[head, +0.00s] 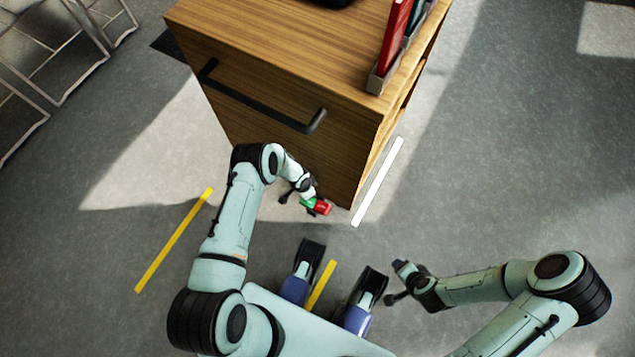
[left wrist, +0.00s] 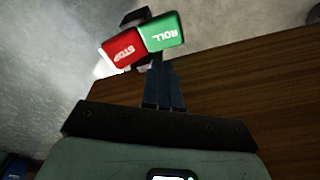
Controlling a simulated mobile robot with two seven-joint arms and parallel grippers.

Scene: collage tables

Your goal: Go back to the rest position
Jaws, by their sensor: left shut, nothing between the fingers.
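My left gripper (head: 306,196) is in front of the wooden cabinet, low near its front face, in the head view. In the left wrist view its dark fingers (left wrist: 163,85) are together with nothing between them. A small red and green piece marked STOP and ROLL (left wrist: 145,40) shows at the fingertips; in the head view it (head: 317,206) is at the end of the left arm. I cannot tell whether it touches the fingers. My right gripper (head: 396,283) is low over the floor at the right, apart from everything; its fingers are too small to judge.
The wooden cabinet (head: 270,60) with a dark handle (head: 262,103) stands close ahead of my left arm. A holder with red and dark folders (head: 395,45) is on its top. Wire racks (head: 50,45) are at far left.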

